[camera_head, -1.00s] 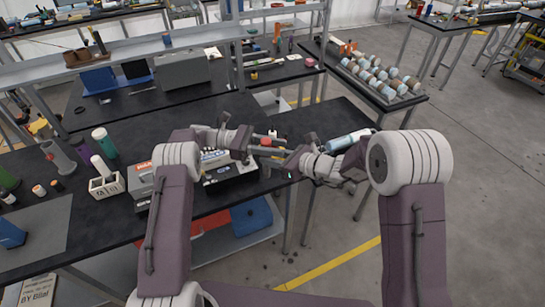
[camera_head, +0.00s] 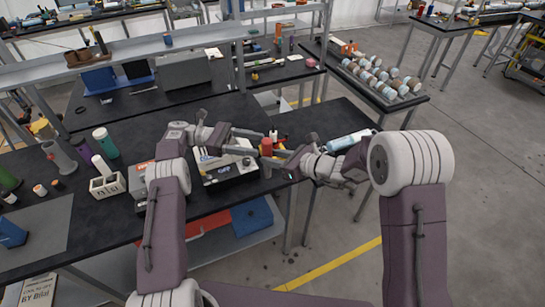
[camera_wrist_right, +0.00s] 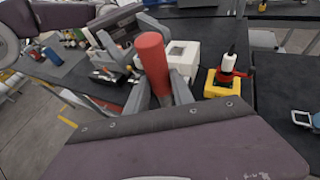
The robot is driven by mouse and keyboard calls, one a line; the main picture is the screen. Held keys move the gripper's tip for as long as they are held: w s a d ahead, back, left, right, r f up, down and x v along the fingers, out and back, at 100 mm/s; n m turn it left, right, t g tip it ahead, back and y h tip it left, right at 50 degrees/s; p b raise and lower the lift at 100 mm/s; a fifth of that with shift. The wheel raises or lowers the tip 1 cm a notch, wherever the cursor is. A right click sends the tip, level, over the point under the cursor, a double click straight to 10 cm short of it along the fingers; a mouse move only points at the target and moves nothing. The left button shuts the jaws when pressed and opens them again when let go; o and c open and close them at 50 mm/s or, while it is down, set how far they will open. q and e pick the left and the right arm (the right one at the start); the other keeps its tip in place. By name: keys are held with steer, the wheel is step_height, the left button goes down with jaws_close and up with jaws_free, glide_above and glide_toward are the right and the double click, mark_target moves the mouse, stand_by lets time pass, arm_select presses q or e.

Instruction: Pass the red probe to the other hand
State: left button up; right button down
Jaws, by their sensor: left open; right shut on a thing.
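The red probe (camera_head: 266,147) stands roughly upright over the right end of the bench. My right gripper (camera_head: 279,154) is shut on it. In the right wrist view, the red probe (camera_wrist_right: 152,58) rises between the fingers of my right gripper (camera_wrist_right: 160,95), its lower part hidden by them. My left gripper (camera_head: 250,139) is open and empty, just left of the probe, with its fingers pointing toward it. In the head view it looks apart from the probe, though the gap is small.
A grey-and-white instrument box (camera_head: 228,166) sits on the bench below the grippers. A yellow holder (camera_wrist_right: 212,90) with a white and red item stands beside the probe in the right wrist view. A white block holder (camera_head: 107,187) and several bottles stand at the left.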

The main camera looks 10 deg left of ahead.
arm_select(q)
steer(key=s+f+m+y, duration=0.1)
steer(key=s+f+y, duration=0.3)
steer(key=f+y, duration=0.4)
steer(key=s+a+m+t+y, duration=0.1)
steer(key=s+m+y, duration=0.4)
steer(key=s+m, duration=0.3)
steer(key=s+a+f+m+t+y, duration=0.1)
steer(key=s+m+y, duration=0.3)
steer(key=s, duration=0.9)
steer(key=a+m, duration=0.1)
steer(key=m, duration=0.2)
steer(key=shift+a+f+m+y, duration=0.15)
steer(key=shift+a+m+y, duration=0.15)
steer(key=shift+m+y, duration=0.1)
